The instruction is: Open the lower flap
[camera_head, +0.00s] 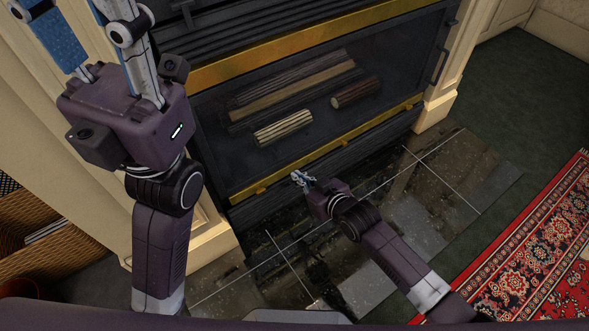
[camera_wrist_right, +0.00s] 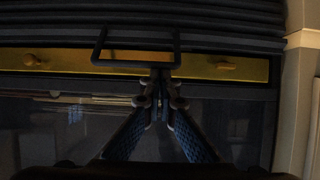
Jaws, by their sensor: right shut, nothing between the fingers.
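The lower flap (camera_head: 385,137) is the dark slatted strip under the fireplace's lower brass strip (camera_head: 268,182), and it looks upright and closed. In the right wrist view a black loop handle (camera_wrist_right: 103,45) stands out in front of the brass strip (camera_wrist_right: 70,62) and dark slats (camera_wrist_right: 230,20). My right gripper (camera_head: 300,178) is in front of the lower brass strip, fingers together and empty. In the wrist view its tips (camera_wrist_right: 160,78) overlap the handle's long bar; contact is unclear. My left gripper (camera_head: 95,30) is raised at the upper left, fingers spread, tips out of frame.
Glass above the flap shows several logs (camera_head: 283,128) behind it. An upper brass strip (camera_head: 290,50) crosses the fireplace. Cream pillars (camera_head: 437,108) stand at both sides. The dark tiled hearth (camera_head: 455,175) is clear at the right. A red rug (camera_head: 545,245) and a wicker basket (camera_head: 50,255) lie further out.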

